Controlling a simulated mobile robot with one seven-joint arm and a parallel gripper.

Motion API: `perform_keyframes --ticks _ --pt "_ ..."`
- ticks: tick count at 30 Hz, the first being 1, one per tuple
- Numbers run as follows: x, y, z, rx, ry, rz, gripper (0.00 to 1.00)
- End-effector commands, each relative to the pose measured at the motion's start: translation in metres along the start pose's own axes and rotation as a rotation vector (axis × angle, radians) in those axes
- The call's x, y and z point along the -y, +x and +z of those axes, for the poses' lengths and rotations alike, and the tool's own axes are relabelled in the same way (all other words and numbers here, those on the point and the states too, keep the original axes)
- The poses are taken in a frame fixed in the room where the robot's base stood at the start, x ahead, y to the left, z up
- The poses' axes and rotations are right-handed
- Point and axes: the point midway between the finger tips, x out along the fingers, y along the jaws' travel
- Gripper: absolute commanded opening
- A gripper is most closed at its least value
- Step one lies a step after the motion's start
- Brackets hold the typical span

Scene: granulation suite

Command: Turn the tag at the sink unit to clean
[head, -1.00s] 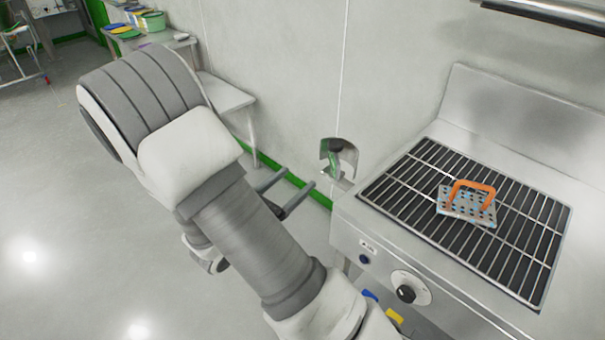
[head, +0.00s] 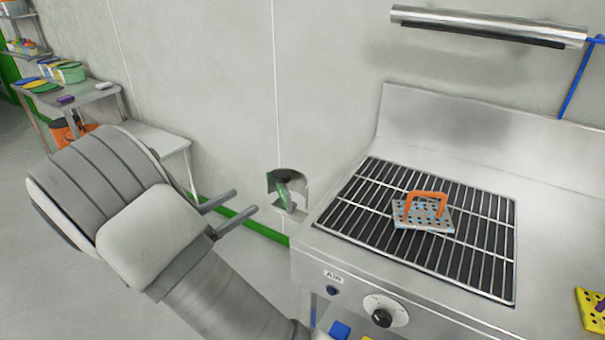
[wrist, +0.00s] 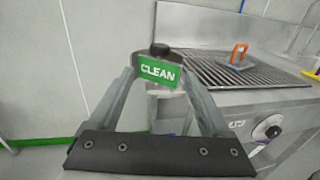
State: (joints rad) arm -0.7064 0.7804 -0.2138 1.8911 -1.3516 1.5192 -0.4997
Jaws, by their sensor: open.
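The tag (head: 284,192) is a small green plate in a curved grey holder at the left end of the steel sink unit (head: 350,262). In the wrist view the tag (wrist: 160,71) shows a green face reading CLEAN in white, with a black knob above it. My gripper (head: 246,201) is open and empty, its two fingers pointing at the tag from the left with a gap in the head view. In the wrist view the tag appears between the fingers; whether they touch it I cannot tell.
A perforated plate with an orange handle (head: 427,204) lies on the unit's black grate (head: 470,250). A dial (head: 381,315) is on the unit's front. A steel bar (head: 490,27) is on the wall. A shelf table with coloured tubs (head: 68,72) stands at the left.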

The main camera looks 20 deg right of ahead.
Motion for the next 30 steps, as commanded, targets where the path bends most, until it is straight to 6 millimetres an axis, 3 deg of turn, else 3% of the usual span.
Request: perform_keyframes --ticks 7,21,30 --pt "0.001 0.03 -0.001 0.0 0.0 -0.005 0.82" --pt "0.001 0.132 -0.001 0.0 0.001 -0.005 0.82" --pt "0.001 0.169 0.0 -0.001 0.0 -0.002 0.82"
